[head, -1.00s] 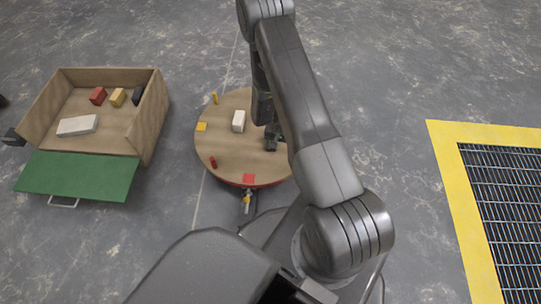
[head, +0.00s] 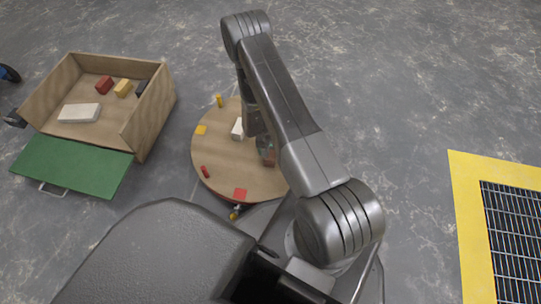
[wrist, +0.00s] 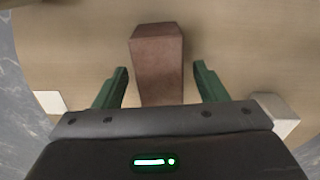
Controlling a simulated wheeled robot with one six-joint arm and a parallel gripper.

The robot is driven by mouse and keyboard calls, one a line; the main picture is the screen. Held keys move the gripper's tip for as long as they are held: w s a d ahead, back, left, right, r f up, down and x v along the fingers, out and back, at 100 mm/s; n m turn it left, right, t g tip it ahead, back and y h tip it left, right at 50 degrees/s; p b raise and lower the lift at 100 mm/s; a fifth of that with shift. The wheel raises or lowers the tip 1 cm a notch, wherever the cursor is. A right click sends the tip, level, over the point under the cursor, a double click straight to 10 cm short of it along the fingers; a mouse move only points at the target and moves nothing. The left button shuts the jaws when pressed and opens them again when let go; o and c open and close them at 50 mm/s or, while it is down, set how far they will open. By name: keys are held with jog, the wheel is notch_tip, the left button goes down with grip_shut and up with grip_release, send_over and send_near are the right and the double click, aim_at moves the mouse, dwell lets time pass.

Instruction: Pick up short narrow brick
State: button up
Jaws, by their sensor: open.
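A reddish-brown brick (wrist: 157,60), which looks like the short narrow brick, lies on the round wooden turntable. In the wrist view it is between the two green fingers of my gripper (wrist: 160,72), with a gap on each side. The fingers are open and not touching it. In the head view my gripper (head: 266,147) is low over the right part of the turntable (head: 225,165). The brick (head: 268,158) shows only partly there, beside my arm.
A white block (head: 238,128) stands on the turntable left of my gripper, with small yellow and red pieces and flat squares near the rim. An open wooden box (head: 150,115) with several blocks and a green flap (head: 75,172) is at left. A yellow-edged grate (head: 465,215) is at right.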

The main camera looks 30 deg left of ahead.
jog(key=shift+r, duration=0.1)
jog(key=c, duration=1.4)
